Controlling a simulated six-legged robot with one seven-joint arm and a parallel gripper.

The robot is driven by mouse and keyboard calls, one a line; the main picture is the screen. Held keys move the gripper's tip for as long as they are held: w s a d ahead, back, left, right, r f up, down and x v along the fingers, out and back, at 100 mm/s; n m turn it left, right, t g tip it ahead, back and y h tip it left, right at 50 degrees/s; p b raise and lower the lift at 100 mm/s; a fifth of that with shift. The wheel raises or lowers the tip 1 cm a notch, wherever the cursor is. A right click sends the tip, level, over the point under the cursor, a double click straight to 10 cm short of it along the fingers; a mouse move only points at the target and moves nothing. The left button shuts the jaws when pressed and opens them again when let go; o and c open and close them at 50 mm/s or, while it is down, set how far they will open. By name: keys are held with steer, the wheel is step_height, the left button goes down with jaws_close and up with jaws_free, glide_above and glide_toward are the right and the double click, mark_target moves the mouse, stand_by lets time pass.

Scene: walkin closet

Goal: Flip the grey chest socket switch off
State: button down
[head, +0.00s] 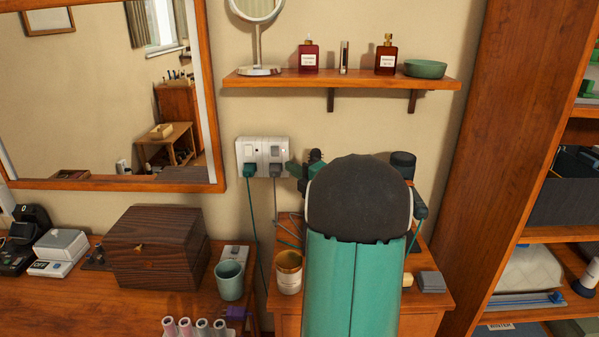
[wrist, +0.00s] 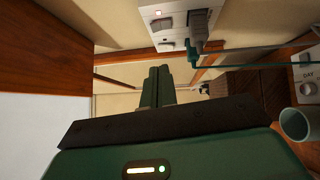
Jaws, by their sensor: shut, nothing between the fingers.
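A white double wall socket (head: 262,157) is on the wall above the chest, and part of it shows at the top of the wrist view (wrist: 174,28). A green plug (head: 249,170) sits in its left half and a grey plug (head: 277,170) in its right half. A rocker switch (head: 275,151) is above the grey plug; its tilt is too small to tell. My gripper (head: 291,168) is just right of the socket, partly hidden behind my arm. In the wrist view my gripper's fingers (wrist: 157,86) are together and empty, below the socket plate. I cannot tell whether they touch it.
A wooden shelf (head: 340,79) with bottles and a mirror is above the socket. Cords hang below the plugs. A candle jar (head: 289,272) and a mug (head: 229,280) stand below, beside a dark wooden box (head: 157,247). A tall wooden cabinet side (head: 510,130) bounds the right.

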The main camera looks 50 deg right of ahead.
glide_toward(272, 148)
steer(key=w+a, duration=0.2)
steer(key=w, duration=0.1)
steer(key=shift+w+d+r, duration=0.1)
steer(key=shift+w+d, duration=1.25)
steer(key=shift+d, duration=0.05)
steer(key=shift+w+r, duration=0.1)
steer(key=shift+w, duration=0.05)
steer(key=shift+d, duration=0.1)
steer(key=shift+a, duration=0.2)
